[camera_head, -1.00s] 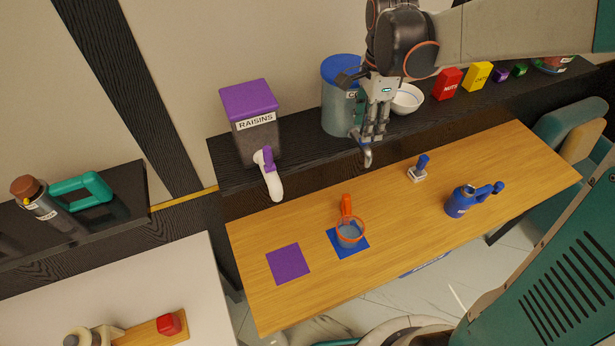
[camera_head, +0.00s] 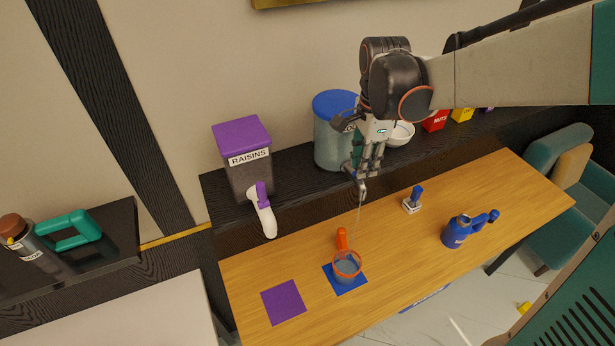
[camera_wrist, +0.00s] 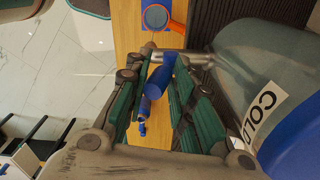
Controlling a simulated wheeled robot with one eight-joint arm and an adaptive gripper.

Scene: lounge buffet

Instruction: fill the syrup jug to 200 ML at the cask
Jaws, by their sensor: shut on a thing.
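The cask (camera_head: 332,150) is a grey-teal container with a blue lid on the dark shelf; its label, partly hidden, also shows in the wrist view (camera_wrist: 266,104). My gripper (camera_head: 364,170) is at its metal tap (camera_head: 362,188), shut on the blue tap handle (camera_wrist: 160,76). A thin stream falls from the tap into a clear jug (camera_head: 347,268) with an orange rim and handle. The jug stands upright on a blue mat (camera_head: 358,283); it also shows in the wrist view (camera_wrist: 156,17). Its contents look bluish-grey; I cannot read any level mark.
A raisins dispenser (camera_head: 247,174) with a purple lid stands left of the cask. A purple mat (camera_head: 283,302) lies left of the jug. A blue-handled stamp-like thing (camera_head: 413,203) and a blue can (camera_head: 456,234) stand on the wooden counter.

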